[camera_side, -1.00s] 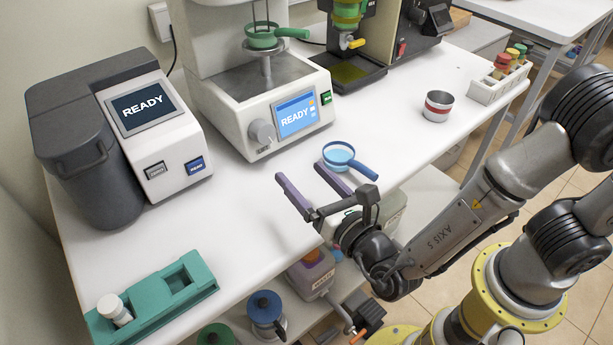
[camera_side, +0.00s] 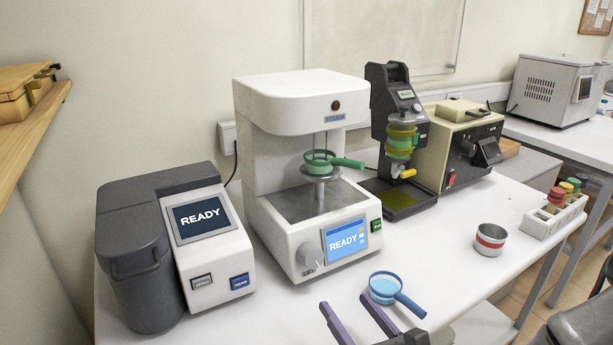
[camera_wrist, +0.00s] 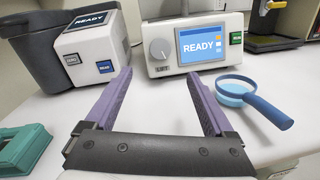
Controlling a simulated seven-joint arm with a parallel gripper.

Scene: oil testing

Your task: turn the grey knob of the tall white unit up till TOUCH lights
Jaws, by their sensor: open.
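The tall white unit (camera_side: 262,160) stands at the back middle of the bench. Its screen (camera_side: 347,242) reads READY. Its grey knob (camera_side: 309,254) is on the front, left of the screen; it also shows in the wrist view (camera_wrist: 159,48). The lamp near the top of the unit (camera_side: 336,105) looks dark brown. A green ring with a handle (camera_side: 322,160) sits on the unit's round plate. My gripper (camera_wrist: 160,82) is open and empty, with purple fingers apart. It is in front of the unit and away from the knob; its fingers also show at the bottom of the side view (camera_side: 345,312).
A blue-handled round dish (camera_side: 385,288) lies right of my gripper. A grey and white device (camera_side: 207,245) stands left of the unit. A red-banded cup (camera_side: 490,239) is farther right. A teal rack (camera_wrist: 20,150) is at left. Bench before the knob looks clear.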

